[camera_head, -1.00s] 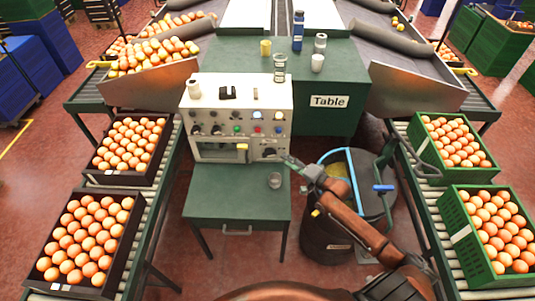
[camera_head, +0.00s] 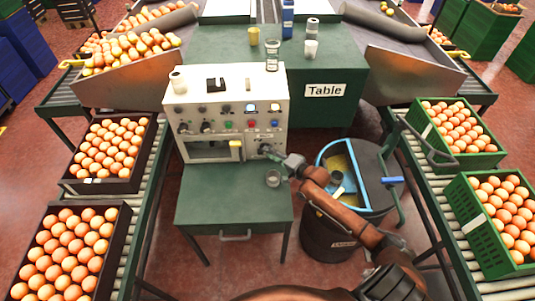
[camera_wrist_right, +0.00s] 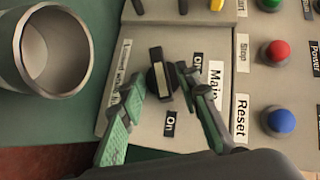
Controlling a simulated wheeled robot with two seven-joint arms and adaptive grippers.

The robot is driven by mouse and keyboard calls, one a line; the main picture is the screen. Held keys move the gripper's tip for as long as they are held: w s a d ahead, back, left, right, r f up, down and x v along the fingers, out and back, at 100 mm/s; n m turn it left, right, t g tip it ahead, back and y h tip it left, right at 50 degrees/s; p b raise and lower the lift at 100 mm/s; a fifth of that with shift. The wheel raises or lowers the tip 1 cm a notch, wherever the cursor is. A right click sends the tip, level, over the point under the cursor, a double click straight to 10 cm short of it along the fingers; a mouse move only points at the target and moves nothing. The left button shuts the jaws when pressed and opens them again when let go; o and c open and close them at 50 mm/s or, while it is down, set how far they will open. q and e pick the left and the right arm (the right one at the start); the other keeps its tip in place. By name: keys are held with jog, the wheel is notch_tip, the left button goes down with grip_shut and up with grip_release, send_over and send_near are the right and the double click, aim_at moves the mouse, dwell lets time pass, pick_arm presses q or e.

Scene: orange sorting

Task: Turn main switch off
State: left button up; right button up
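The main switch is a black rotary knob (camera_wrist_right: 158,78) with a pale bar on a light panel. "On", "Off" and "Main" labels stand around it. In the head view it sits at the lower right of the white control box (camera_head: 230,87), partly hidden by my right gripper (camera_head: 274,154). In the right wrist view my right gripper (camera_wrist_right: 166,92) is open, its two green-padded fingers on either side of the knob. I cannot tell whether they touch it. The knob's bar points nearer to upright than sideways in this view. My left gripper is not in view.
A metal cup (camera_wrist_right: 52,55) stands close to the left; it is on the small green table (camera_head: 235,208) in the head view. Blue (camera_wrist_right: 280,121) and red (camera_wrist_right: 277,54) buttons lie right of the fingers. A dark barrel (camera_head: 331,229) stands beside my right arm.

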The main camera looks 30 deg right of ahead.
jog(key=shift+w+a+f, duration=0.1)
jog(key=shift+w+a, duration=0.05)
jog(key=shift+w, duration=0.35)
grip_shut()
